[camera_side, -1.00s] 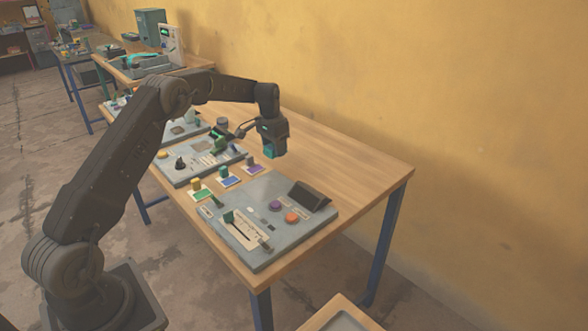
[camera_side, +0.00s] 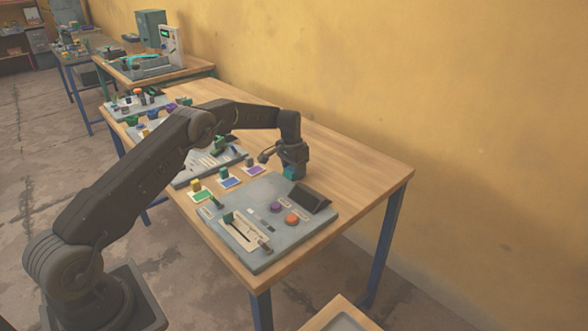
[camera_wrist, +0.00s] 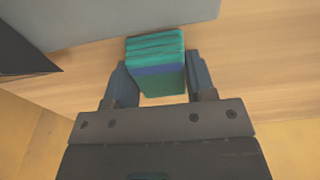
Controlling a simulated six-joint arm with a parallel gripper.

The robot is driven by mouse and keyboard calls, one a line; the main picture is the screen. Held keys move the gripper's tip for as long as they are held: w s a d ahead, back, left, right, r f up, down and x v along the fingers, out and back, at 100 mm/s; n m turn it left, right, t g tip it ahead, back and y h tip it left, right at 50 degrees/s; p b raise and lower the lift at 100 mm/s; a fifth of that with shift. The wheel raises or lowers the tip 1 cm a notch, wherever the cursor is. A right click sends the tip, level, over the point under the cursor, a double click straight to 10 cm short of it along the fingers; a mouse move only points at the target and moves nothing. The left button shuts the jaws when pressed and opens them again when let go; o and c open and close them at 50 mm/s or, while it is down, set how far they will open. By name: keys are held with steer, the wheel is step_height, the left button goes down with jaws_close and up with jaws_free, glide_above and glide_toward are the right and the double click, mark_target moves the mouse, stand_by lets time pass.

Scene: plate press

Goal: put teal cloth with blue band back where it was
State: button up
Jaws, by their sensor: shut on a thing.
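The teal cloth with the blue band (camera_wrist: 155,52) is a folded block between my gripper's fingers in the wrist view. My gripper (camera_wrist: 158,82) is shut on it. In the side view my gripper (camera_side: 293,168) points down near the far edge of the front grey panel, and the teal cloth (camera_side: 290,173) shows at its tip. I cannot tell whether the cloth touches the table or hangs just above it.
The front grey panel (camera_side: 262,247) carries a purple button (camera_side: 275,207), an orange button (camera_side: 292,219), a lever and a black wedge (camera_side: 309,197). Coloured cards with small blocks lie left of my gripper. The wooden table (camera_side: 355,167) is clear behind and to the right.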

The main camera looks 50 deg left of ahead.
mark_target(291, 169)
steer(key=shift+f, duration=0.1)
steer(key=o, duration=0.9)
step_height(291, 169, up, 12)
steer(key=s, duration=0.1)
steer(key=s+d+r+t, duration=0.1)
steer(key=s+d+r, duration=0.25)
steer(key=r, duration=0.25)
steer(key=s+d+r, duration=0.3)
steer(key=d+r, duration=0.1)
steer(key=r, duration=0.2)
steer(key=s+d+r+t, duration=0.1)
steer(key=s+d+r, duration=0.15)
steer(key=s, duration=0.45)
steer(key=s+d+r, duration=0.2)
steer(key=s+d, duration=0.2)
steer(key=s, duration=0.3)
steer(key=s+d+r+t, duration=0.1)
steer(key=s+d+r, duration=0.15)
steer(key=s, duration=0.45)
steer(key=s+d+f, duration=0.1)
steer(key=s+f, duration=0.1)
steer(key=s, duration=0.4)
steer(key=s+d+f+t, duration=0.1)
steer(key=s+d+f, duration=0.1)
steer(key=s, duration=0.4)
steer(key=shift+s+d+f, duration=0.2)
steer(key=shift+s+f, duration=0.1)
steer(key=shift+f, duration=0.5)
